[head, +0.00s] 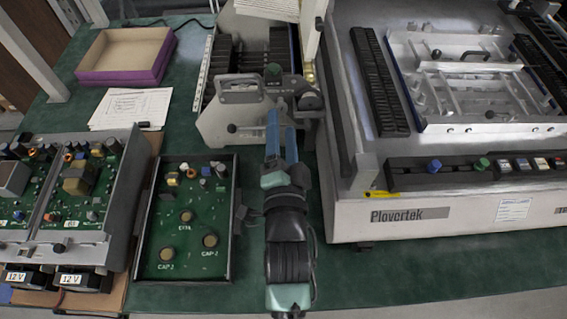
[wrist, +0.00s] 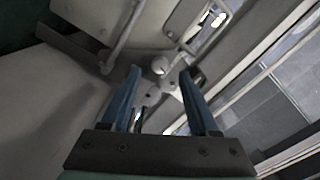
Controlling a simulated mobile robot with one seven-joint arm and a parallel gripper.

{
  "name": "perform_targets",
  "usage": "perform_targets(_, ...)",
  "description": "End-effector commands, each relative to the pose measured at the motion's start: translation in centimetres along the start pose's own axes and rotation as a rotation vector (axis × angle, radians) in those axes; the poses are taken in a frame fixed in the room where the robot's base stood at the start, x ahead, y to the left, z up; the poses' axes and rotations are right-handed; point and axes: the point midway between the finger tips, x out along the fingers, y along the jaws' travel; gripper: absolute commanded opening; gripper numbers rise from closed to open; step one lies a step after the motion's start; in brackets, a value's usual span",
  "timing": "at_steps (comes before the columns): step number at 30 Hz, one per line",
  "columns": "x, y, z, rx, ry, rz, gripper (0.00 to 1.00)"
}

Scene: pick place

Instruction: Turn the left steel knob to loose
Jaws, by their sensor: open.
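The fixture (head: 222,125) stands at the middle back of the green bench, with a metal handle (head: 240,86) on its upper face. My gripper (head: 281,122) is open with two blue fingers, to the right of that knob and in front of the fixture. In the wrist view my gripper (wrist: 159,74) is empty, and a round pale knob (wrist: 160,66) shows between its fingertips. I cannot tell whether this is the same knob, or how far beyond the tips it lies.
A large white Plovertek machine (head: 430,205) stands close on the right. A green circuit board in a tray (head: 187,242) and a grey power supply unit (head: 110,215) lie at the left. A purple box (head: 125,78) and papers (head: 131,108) sit behind them.

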Motion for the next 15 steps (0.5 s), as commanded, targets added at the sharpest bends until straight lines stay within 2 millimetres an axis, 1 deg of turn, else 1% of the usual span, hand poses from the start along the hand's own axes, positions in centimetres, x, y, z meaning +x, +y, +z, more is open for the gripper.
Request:
perform_targets(1, -1.1, 0.2, 0.1, 0.000, -0.002, 0.004, 0.61)
perform_targets(9, -5.9, 0.2, 0.1, 0.000, -0.002, 0.004, 0.61)
perform_targets(15, -8.4, 0.1, 0.1, 0.001, -0.002, 0.003, 0.61)
